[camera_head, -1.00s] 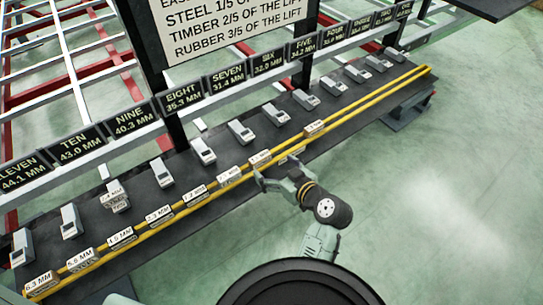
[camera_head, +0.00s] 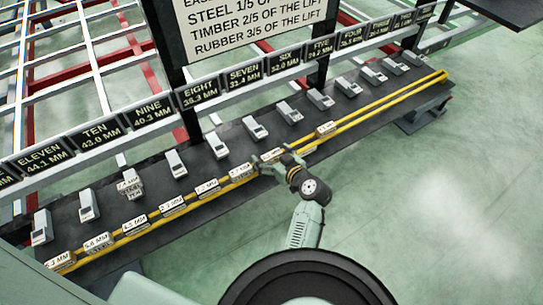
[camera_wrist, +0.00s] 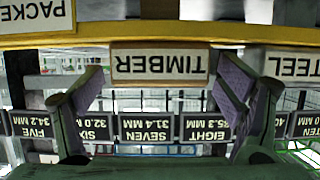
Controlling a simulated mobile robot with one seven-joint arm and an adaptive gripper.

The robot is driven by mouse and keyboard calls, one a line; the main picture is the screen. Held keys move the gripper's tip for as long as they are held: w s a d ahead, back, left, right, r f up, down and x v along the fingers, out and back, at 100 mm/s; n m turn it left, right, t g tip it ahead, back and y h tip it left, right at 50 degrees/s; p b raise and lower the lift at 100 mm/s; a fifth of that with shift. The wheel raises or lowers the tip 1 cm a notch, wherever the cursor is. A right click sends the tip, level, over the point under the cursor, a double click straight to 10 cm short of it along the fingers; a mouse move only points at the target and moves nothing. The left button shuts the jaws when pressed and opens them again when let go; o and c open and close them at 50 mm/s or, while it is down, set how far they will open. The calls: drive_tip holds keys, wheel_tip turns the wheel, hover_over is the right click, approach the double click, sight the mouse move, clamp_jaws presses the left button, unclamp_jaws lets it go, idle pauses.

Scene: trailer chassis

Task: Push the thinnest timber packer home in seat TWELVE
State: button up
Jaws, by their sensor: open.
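My gripper (camera_head: 268,166) is at the front yellow rail. In the wrist view, which is upside down, the gripper (camera_wrist: 163,80) is open, its fingers on either side of a pale block face marked TIMBER (camera_wrist: 160,64). Contact cannot be told. In the head view, the packer (camera_head: 271,155) by my fingertips is partly covered, its thickness too small to read surely. The leftmost grey seat block (camera_head: 41,227) stands at the far left, probably at seat TWELVE. The plate beyond ELEVEN (camera_head: 40,158) is cut off by the left edge.
Several white-labelled packers, such as one (camera_head: 135,225), line the yellow rails (camera_head: 390,99). The wrist view shows a STEEL label (camera_wrist: 294,64) beside TIMBER. Green floor in front is clear.

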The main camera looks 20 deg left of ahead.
drive_tip(key=shift+c, duration=0.2)
drive_tip(key=c, duration=1.2)
